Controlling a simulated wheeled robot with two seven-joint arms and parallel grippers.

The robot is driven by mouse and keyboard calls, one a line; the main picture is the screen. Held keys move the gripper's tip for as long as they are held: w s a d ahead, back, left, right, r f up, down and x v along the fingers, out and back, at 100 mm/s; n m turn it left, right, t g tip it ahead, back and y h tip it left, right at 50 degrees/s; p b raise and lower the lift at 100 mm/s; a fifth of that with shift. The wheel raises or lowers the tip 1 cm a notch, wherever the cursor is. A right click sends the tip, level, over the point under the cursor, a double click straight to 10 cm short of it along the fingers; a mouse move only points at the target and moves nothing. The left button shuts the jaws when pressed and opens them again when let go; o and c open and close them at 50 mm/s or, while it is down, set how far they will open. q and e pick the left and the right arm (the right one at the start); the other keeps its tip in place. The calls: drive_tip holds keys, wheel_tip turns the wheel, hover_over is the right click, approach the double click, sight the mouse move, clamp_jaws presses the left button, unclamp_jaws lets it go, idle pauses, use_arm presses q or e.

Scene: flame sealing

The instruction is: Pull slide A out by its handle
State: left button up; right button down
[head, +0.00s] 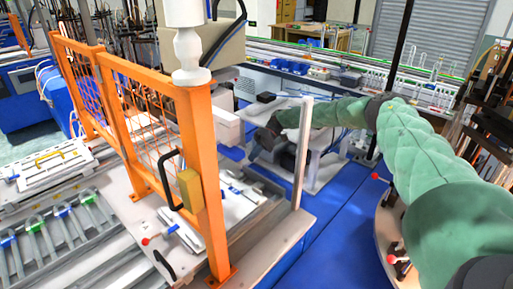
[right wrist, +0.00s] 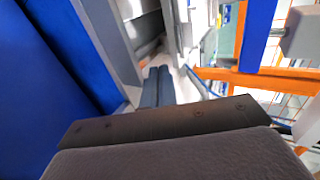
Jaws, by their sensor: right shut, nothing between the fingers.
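My right arm, in a green sleeve, reaches in from the right in the head view. Its dark gripper (head: 262,143) is beside the white machine parts behind the orange fence. In the right wrist view its two grey-blue fingers (right wrist: 158,86) are together with nothing between them, pointing into a gap beside pale metal parts. No label marks slide A, and I cannot tell which part it is. A black handle (head: 165,265) lies on the pale platform (head: 132,215) at lower left in the head view, well apart from my right gripper. My left gripper is not in view.
An orange mesh fence (head: 150,110) with a black gate handle (head: 168,180) stands left of my right gripper. A pale upright post (head: 302,150) stands just right of it. Blue floor (head: 335,240) is clear at the lower middle. A round wooden table edge (head: 388,225) is at right.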

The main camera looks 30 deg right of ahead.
drive_tip(key=p+x, duration=0.2)
drive_tip(key=x, duration=0.2)
drive_tip(key=shift+s+a+p, duration=0.1)
drive_tip(key=shift+a+p, duration=0.15)
drive_tip(key=shift+p, duration=0.05)
drive_tip(key=a+p, duration=0.1)
drive_tip(key=s+a+p, duration=0.1)
drive_tip(key=shift+a+f, duration=0.15)
drive_tip(key=shift+a, duration=0.25)
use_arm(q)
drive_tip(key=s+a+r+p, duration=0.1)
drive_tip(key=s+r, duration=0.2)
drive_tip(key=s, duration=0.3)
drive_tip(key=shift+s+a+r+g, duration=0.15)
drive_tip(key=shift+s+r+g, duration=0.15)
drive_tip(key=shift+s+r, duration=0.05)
use_arm(e)
drive_tip(key=shift+x, duration=0.85)
drive_tip(key=shift+a, duration=0.1)
drive_tip(key=a, duration=0.1)
drive_tip(key=s+a, duration=0.1)
drive_tip(key=a, duration=0.2)
drive_tip(key=shift+s+a, duration=0.35)
drive_tip(key=shift+s, duration=0.05)
drive_tip(key=shift+d, duration=0.15)
